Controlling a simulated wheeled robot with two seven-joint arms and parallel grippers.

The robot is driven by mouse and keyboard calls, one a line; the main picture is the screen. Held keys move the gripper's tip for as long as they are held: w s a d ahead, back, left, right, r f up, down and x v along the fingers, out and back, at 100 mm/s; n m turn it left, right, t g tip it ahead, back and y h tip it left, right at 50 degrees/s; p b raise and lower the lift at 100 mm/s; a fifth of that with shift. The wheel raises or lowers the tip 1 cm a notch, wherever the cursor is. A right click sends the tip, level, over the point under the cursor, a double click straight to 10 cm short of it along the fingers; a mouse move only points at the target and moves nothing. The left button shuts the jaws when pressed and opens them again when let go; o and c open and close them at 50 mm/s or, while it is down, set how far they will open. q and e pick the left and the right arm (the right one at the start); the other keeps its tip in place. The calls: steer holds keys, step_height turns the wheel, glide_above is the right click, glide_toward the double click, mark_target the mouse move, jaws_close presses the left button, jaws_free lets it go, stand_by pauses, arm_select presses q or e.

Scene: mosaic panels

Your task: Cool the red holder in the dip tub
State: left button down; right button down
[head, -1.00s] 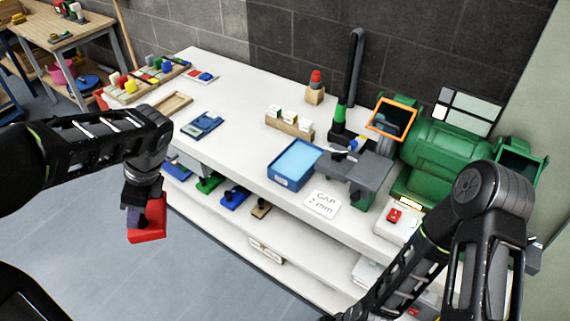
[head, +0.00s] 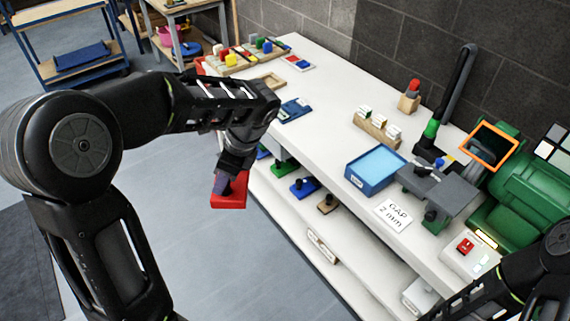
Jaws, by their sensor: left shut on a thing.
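My left gripper (head: 232,172) is shut on the red holder (head: 230,196). It holds the holder in the air, in front of the bench's left part and clear of the bench top. The gripper covers the holder's upper part. The blue dip tub (head: 366,182) stands on the bench top to the right of the holder, with light blue liquid showing inside. The tub and the holder are well apart. My right arm shows at the lower right, but its gripper is out of view.
A green grinder (head: 522,200) with a grey rest (head: 445,188) stands right of the tub. A "GAP 2 mm" card (head: 393,215) lies before it. A wooden block with white pieces (head: 377,130) is behind the tub. Blue, green and brown holders sit on the shelf below.

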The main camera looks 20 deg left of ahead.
arm_select(q)
steer(key=w+d+f+n+g+b, duration=0.1)
steer(key=w+d+f+n, duration=0.1)
steer(key=d+f, duration=0.2)
steer(key=w+d+f+n+g+b, duration=0.1)
steer(key=w+d+f+n+b, duration=0.1)
steer(key=d+f, duration=0.3)
steer(key=w+d+n, duration=0.1)
steer(key=d, duration=0.3)
steer(key=shift+d+f+h+b, duration=0.2)
steer(key=shift+d+h+b, duration=0.1)
steer(key=shift+d, duration=0.05)
steer(key=shift+w+a, duration=0.1)
